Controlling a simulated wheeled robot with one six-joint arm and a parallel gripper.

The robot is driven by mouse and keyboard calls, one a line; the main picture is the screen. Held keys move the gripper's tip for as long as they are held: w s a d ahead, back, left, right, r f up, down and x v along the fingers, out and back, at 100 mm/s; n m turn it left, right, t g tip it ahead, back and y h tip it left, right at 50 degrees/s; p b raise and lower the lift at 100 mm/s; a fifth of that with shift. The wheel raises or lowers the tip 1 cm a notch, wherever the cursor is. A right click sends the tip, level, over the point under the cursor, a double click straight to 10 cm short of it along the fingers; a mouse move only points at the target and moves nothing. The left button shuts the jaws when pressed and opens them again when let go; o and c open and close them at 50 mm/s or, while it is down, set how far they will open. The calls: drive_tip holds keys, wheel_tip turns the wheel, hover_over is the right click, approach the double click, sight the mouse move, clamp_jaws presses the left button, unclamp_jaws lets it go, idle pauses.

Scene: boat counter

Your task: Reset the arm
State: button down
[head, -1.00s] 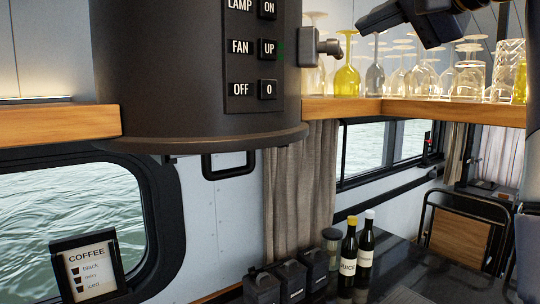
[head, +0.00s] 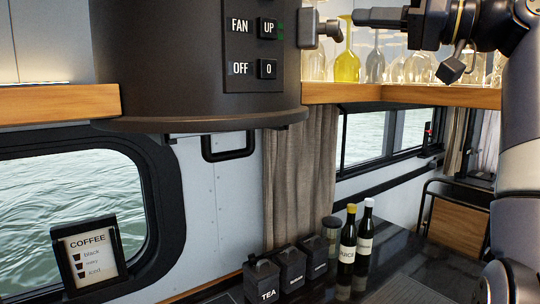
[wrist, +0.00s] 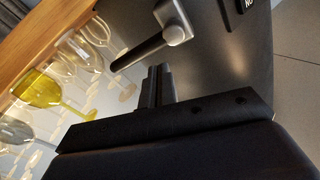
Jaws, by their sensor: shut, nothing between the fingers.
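My gripper (head: 358,17) is at the upper right of the head view, pointing left in front of the glass shelf. Its fingers are together and empty. In the wrist view my gripper (wrist: 158,72) shows its two dark fingers side by side with nothing held. My arm comes down the right edge of the head view. The dark range hood (head: 200,75) is to the left of the gripper, with a metal side handle (head: 322,28) close to the fingertips. This side handle (wrist: 174,22) also shows near the fingers in the wrist view; I cannot tell the exact gap.
A wooden shelf (head: 400,95) holds several glasses, including a yellow glass (head: 346,65) also seen in the wrist view (wrist: 38,88). Below, bottles (head: 347,245) and black canisters (head: 292,267) stand on the dark counter (head: 410,272). A coffee sign (head: 88,255) stands at the left.

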drive_tip(key=w+d+n+g+y, duration=0.2)
drive_tip(key=d+n+g+y, duration=0.4)
drive_tip(key=n, duration=0.4)
drive_tip(key=w+a+r+t+p, duration=0.1)
drive_tip(key=a+r+p, duration=0.1)
drive_tip(key=a+r, duration=0.35)
wheel_tip(320, 180, down, 6)
drive_tip(key=w+a+y+b, duration=0.1)
drive_tip(key=b, duration=0.1)
drive_tip(key=shift+w+a, duration=0.25)
drive_tip(key=shift+a, duration=0.15)
drive_tip(key=shift+r, duration=0.1)
